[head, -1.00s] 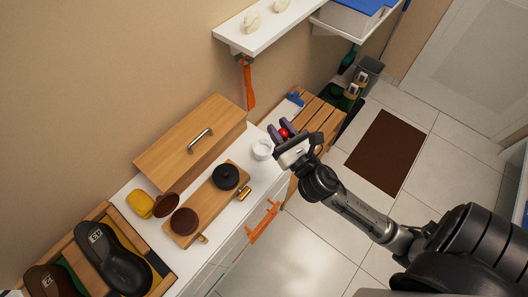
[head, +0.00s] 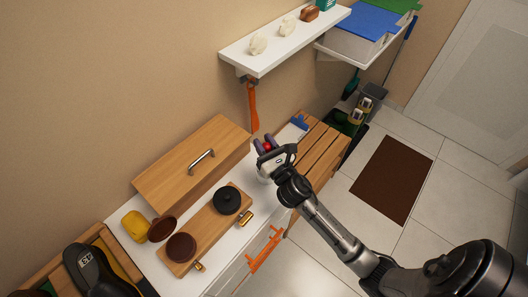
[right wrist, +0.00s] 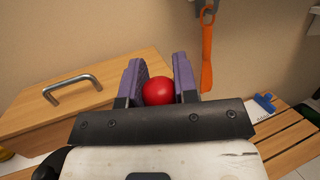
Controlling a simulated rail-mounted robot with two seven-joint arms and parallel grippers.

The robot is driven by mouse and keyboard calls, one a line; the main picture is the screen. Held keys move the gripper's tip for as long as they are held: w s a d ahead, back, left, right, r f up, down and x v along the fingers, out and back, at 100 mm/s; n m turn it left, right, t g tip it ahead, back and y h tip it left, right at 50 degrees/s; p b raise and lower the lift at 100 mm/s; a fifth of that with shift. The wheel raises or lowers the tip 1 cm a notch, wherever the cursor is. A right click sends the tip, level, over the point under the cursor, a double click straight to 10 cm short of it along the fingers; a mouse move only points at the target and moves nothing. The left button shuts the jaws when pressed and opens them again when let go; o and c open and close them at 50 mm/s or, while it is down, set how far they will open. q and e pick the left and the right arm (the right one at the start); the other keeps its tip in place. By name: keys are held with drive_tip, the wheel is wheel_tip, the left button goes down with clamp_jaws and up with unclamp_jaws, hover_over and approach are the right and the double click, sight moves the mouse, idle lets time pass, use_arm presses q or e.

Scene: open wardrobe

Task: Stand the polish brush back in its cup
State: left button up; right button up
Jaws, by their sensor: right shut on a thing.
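My right gripper (head: 266,145) is shut on the polish brush, of which only the round red knob (head: 267,147) shows between the purple finger pads. The knob is also clear in the right wrist view (right wrist: 158,90); the rest of the brush is hidden. The small white cup (head: 263,179) is on the white top, mostly hidden behind the gripper. The gripper appears over the cup in the head view; I cannot tell the height between them or whether the brush touches it. My left gripper is not in view.
A wooden box with a metal handle (head: 192,160) stands left of the gripper. A wooden tray (head: 207,238) with a black-lidded tin (head: 227,200) and a brown tin lies in front. An orange shoehorn (head: 253,106) hangs behind. A slatted bench (head: 312,150) is to the right.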

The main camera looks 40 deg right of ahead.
wheel_tip(320, 180, down, 3)
drive_tip(key=shift+f+b, duration=0.2)
drive_tip(key=shift+b, duration=0.65)
drive_tip(key=shift+f, duration=0.35)
drive_tip(key=shift+f+b, duration=0.2)
drive_tip(key=shift+b, duration=0.1)
drive_tip(key=o, duration=0.9)
drive_tip(key=shift+r, duration=0.1)
